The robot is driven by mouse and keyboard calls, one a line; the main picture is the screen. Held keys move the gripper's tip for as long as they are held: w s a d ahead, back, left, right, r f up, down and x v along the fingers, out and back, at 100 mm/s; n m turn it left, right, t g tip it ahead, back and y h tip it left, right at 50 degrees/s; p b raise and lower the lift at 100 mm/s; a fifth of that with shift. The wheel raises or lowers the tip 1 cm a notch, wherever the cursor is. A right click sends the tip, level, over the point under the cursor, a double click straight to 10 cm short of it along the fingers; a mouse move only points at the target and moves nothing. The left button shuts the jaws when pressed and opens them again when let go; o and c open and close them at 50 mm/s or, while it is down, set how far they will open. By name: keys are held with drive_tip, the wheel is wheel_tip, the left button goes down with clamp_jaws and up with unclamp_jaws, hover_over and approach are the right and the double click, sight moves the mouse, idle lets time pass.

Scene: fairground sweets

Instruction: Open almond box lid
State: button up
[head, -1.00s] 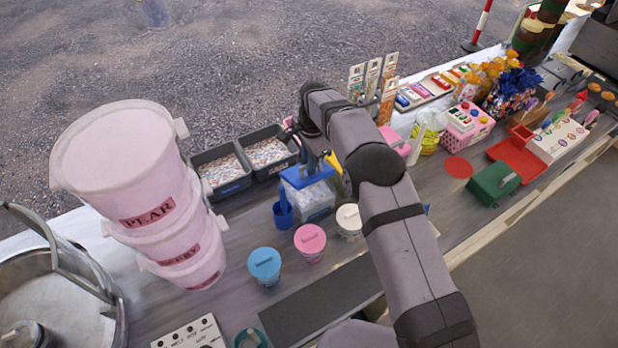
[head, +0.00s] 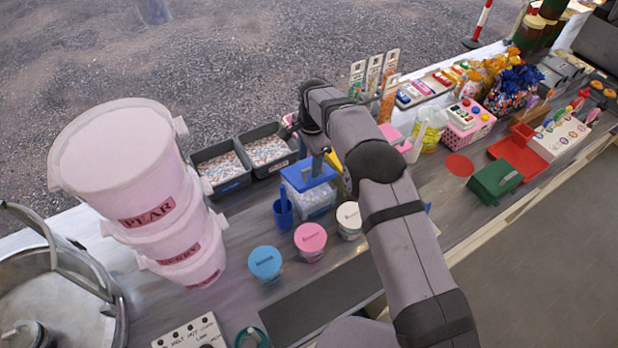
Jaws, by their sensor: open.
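What looks like the almond box (head: 314,202) is a clear box with pale contents, standing mid-counter. Its blue lid (head: 306,175) lies across the top; whether its edge is lifted is too small to tell. My gripper (head: 319,162) is open, at the lid's back right part, with nothing seen between its fingers. Part of it is hidden by my own arm, and I cannot tell whether it touches the lid.
A blue scoop cup (head: 283,213) stands just left of the box. Tubs with blue (head: 265,262), pink (head: 310,238) and cream (head: 349,216) lids stand in front. Two dark trays (head: 268,151) lie behind. Stacked pink buckets (head: 150,215) stand left.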

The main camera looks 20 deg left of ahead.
drive_tip(key=shift+s+d+r+p, duration=0.15)
drive_tip(key=shift+r+p, duration=0.85)
drive_tip(key=shift+r, duration=1.25)
drive_tip(key=shift+s+r, duration=0.1)
drive_tip(key=shift+r, duration=1.15)
drive_tip(key=shift+d, duration=0.15)
